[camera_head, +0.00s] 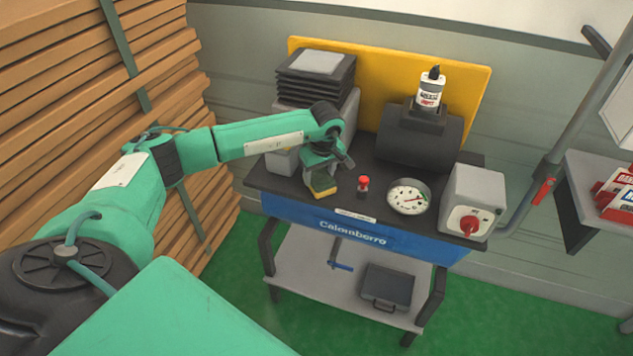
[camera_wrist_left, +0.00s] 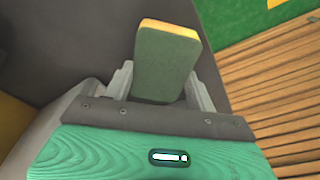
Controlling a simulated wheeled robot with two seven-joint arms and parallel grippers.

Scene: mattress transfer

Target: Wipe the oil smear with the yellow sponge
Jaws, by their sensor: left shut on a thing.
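My left gripper (camera_head: 321,172) is over the left front part of the dark bench top (camera_head: 352,205). It is shut on the yellow sponge (camera_head: 323,187), which has a dark green side and a yellow side. In the left wrist view the sponge (camera_wrist_left: 167,62) stands out between the two grey fingers, its green face toward the camera and its yellow edge at the far end. The sponge is low over the bench; I cannot tell whether it touches. I cannot make out the oil smear in either view. My right gripper is not in view.
A red-capped item (camera_head: 363,184), a round gauge (camera_head: 409,197) and a grey box with a red knob (camera_head: 474,203) stand right of the sponge. Behind are a bottle (camera_head: 431,88) on a dark cylinder (camera_head: 420,138) and stacked black trays (camera_head: 316,78). Stacked planks (camera_head: 90,100) are left.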

